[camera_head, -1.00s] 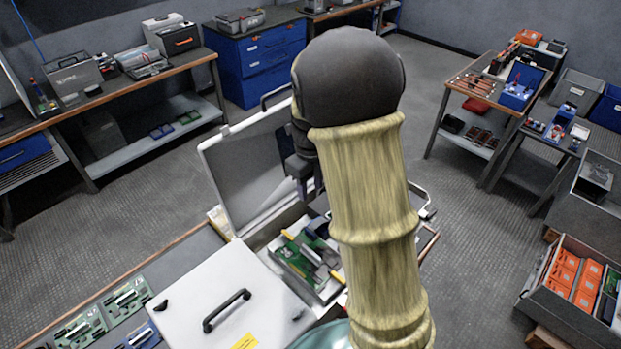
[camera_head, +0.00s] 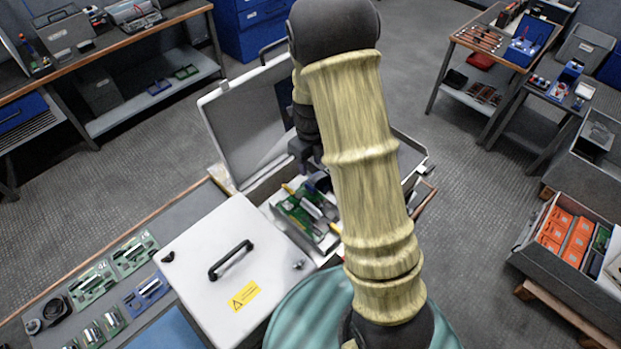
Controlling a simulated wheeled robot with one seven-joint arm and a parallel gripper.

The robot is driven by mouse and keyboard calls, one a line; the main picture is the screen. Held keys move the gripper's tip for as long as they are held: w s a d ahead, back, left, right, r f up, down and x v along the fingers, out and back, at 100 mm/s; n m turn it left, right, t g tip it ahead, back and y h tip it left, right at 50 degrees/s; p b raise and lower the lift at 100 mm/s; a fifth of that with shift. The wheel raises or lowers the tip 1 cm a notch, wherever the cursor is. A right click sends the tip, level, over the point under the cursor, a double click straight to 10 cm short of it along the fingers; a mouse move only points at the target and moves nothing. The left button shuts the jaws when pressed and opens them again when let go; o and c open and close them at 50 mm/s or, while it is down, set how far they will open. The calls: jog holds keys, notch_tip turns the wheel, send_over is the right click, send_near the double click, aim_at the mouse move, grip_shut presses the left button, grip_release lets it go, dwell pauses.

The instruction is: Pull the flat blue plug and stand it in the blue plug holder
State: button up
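The grey open case (camera_head: 240,133) stands at the middle, with a green circuit board (camera_head: 293,212) in its lower part. Small dark, silver and yellow parts sit on this board. A flat blue plug cannot be made out there; my arm covers the board's right side. My gripper (camera_head: 308,156) shows as a dark shape at the left of my arm, above the case; its fingertips are too small and covered to read. I cannot tell which thing is the blue plug holder.
A white lid panel with black handle (camera_head: 231,259) lies in front of the case. Green boards (camera_head: 133,253) and a blue board (camera_head: 147,291) lie on the bench at lower left. Side tables (camera_head: 490,45) and a crate of orange boxes (camera_head: 566,236) stand right. Grey floor lies between.

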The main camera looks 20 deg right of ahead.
aim_at(311, 186)
notch_tip(311, 186, down, 9)
jog(key=shift+f+p, duration=0.1)
jog(key=shift+p, duration=1)
jog(key=c, duration=0.8)
grip_shut()
